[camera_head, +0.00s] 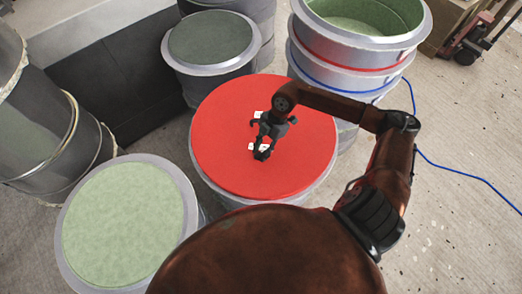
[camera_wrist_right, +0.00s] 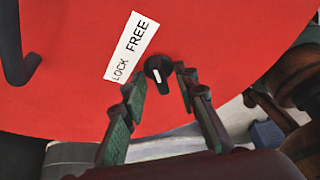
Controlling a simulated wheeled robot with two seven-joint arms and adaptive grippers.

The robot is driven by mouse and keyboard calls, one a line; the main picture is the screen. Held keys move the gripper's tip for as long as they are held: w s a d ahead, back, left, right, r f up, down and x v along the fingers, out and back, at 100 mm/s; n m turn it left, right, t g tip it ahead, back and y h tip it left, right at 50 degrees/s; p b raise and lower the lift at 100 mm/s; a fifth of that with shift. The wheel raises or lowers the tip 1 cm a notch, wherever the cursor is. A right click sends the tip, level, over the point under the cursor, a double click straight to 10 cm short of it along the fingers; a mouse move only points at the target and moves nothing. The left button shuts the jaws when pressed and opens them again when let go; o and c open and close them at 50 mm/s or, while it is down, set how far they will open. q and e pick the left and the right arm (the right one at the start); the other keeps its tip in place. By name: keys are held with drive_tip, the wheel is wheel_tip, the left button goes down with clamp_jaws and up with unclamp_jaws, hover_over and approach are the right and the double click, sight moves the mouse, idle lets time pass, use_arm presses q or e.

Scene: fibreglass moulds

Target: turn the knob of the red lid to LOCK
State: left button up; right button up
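The red lid (camera_head: 225,150) lies flat on a drum in the middle of the head view. In the right wrist view its black knob (camera_wrist_right: 158,70) has a white mark, beside a white label (camera_wrist_right: 131,47) reading LOCK and FREE. I cannot tell for sure which word the mark points to. My right gripper (camera_head: 262,151) is over the lid, pointing down. In the wrist view its two fingers are apart, one on each side of the knob's near end; contact is not clear. The knob is hard to make out in the head view. My left gripper is not in view.
A black handle (camera_wrist_right: 20,55) stands on the lid at the left of the wrist view. Drums with pale green tops (camera_head: 125,222) and a dark green top (camera_head: 210,38) stand close around. An open green-lined mould (camera_head: 365,18) is at back right. A blue cable (camera_head: 455,172) crosses the floor.

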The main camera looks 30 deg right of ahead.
clamp_jaws()
drive_tip(key=shift+r+n, duration=0.1)
drive_tip(key=shift+n, duration=0.2)
idle(0.3)
drive_tip(key=n, duration=0.2)
drive_tip(key=n+g, duration=0.1)
drive_tip(key=n, duration=0.1)
drive_tip(key=n+g+h, duration=0.1)
drive_tip(key=n, duration=0.1)
drive_tip(key=shift+w, duration=0.25)
drive_tip(key=n+g, duration=0.1)
drive_tip(key=n, duration=0.1)
drive_tip(key=n+h, duration=0.1)
drive_tip(key=n, duration=0.2)
drive_tip(key=shift+a+n+g+h, duration=0.2)
drive_tip(key=shift+n+g+h, duration=0.1)
drive_tip(key=shift+g, duration=0.1)
drive_tip(key=shift+a+n+h+b, duration=0.1)
drive_tip(key=shift+n+h+b, duration=0.65)
drive_tip(key=shift+n, duration=1.75)
drive_tip(key=shift+h, duration=0.25)
